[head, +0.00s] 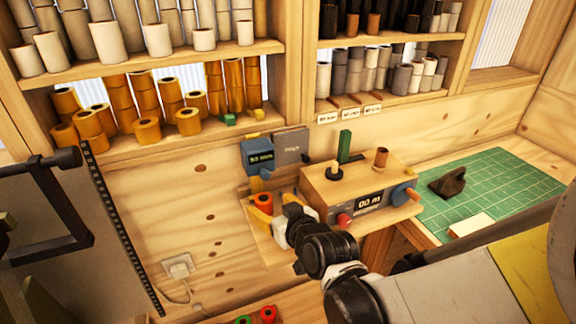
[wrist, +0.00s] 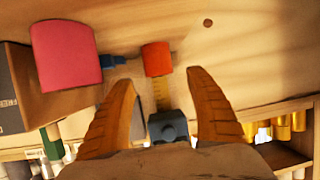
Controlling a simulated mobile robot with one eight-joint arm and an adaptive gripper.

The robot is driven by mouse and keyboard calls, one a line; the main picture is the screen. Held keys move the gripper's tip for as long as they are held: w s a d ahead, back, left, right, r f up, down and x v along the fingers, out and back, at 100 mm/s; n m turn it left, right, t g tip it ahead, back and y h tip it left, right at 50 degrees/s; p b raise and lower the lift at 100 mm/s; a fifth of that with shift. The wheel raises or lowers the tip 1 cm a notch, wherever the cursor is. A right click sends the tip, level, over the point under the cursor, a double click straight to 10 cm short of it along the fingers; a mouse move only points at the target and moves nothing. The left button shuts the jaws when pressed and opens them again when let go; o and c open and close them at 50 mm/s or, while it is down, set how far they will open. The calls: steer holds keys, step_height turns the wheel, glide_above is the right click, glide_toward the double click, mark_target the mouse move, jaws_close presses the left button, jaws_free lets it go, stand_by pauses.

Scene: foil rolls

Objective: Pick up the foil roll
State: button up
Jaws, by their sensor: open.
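A small orange-red roll (head: 263,202), which looks like the foil roll, is at the small wooden shelf below the blue meter. It also shows in the wrist view (wrist: 157,58), between the lines of my two fingers and a little beyond their tips. My gripper (head: 266,208) is at this roll in the head view, its orange fingers partly hiding it. In the wrist view my gripper (wrist: 160,78) is open, with a finger on each side and nothing clasped between them. I cannot tell the exact gap to the roll.
A wooden instrument box (head: 345,188) with a red knob (head: 345,220) stands just right of my gripper. A blue meter (head: 258,157) is on the wall behind. Shelves of gold rolls (head: 147,129) are above left. A green cutting mat (head: 490,190) lies to the right.

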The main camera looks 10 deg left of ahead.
mark_target(263, 200)
steer(key=b+x, duration=0.1)
steer(key=x, duration=0.4)
steer(key=shift+w+f+b, duration=0.15)
steer(key=shift+b, duration=0.25)
steer(key=c, duration=1.3)
